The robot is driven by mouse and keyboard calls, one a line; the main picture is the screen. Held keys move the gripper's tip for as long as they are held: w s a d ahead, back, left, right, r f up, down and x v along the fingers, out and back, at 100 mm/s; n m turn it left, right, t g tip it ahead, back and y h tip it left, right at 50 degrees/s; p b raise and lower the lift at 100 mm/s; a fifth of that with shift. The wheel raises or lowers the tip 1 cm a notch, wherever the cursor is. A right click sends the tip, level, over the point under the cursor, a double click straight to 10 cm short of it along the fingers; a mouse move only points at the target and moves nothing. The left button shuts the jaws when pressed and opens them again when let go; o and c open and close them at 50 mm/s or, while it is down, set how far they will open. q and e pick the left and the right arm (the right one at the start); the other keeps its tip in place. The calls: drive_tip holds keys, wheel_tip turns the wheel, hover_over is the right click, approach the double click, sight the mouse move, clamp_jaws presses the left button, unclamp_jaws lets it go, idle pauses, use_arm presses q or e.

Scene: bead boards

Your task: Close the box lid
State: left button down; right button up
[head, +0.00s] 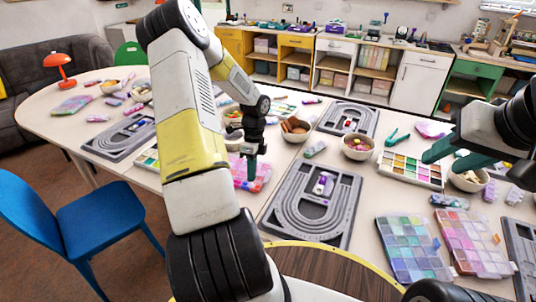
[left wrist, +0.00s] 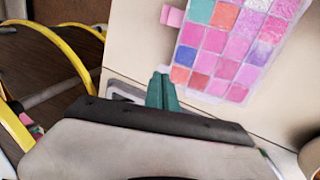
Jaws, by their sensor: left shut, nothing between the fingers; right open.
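A bead box (head: 262,183) with pink compartments lies on the table in the middle of the head view, partly hidden behind my left arm. In the left wrist view a bead box (left wrist: 229,45) fills the top right, with pink, lilac, teal and blue compartments and a pink tab at its left edge. I cannot tell how its lid stands. My left gripper (head: 251,172) is shut and empty, pointing down at the box in the head view; its teal fingers also show in the left wrist view (left wrist: 162,90), apart from the box there. My right gripper (head: 455,158) is open and empty at the right.
Grey bead boards (head: 268,222) lie nearby. A blue-green bead box (head: 388,222) and a pink one (head: 507,268) lie at the front right. Bowls (head: 357,151) and a colour tray (head: 383,177) stand behind. A blue chair (head: 110,215) stands at the left.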

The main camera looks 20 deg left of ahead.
sight(251, 186)
use_arm(q)
drive_tip(key=shift+s+x, duration=0.1)
drive_tip(key=shift+x, duration=1.05)
drive_tip(key=shift+s+x, duration=0.15)
drive_tip(key=shift+x, duration=0.95)
drive_tip(key=shift+r, duration=0.15)
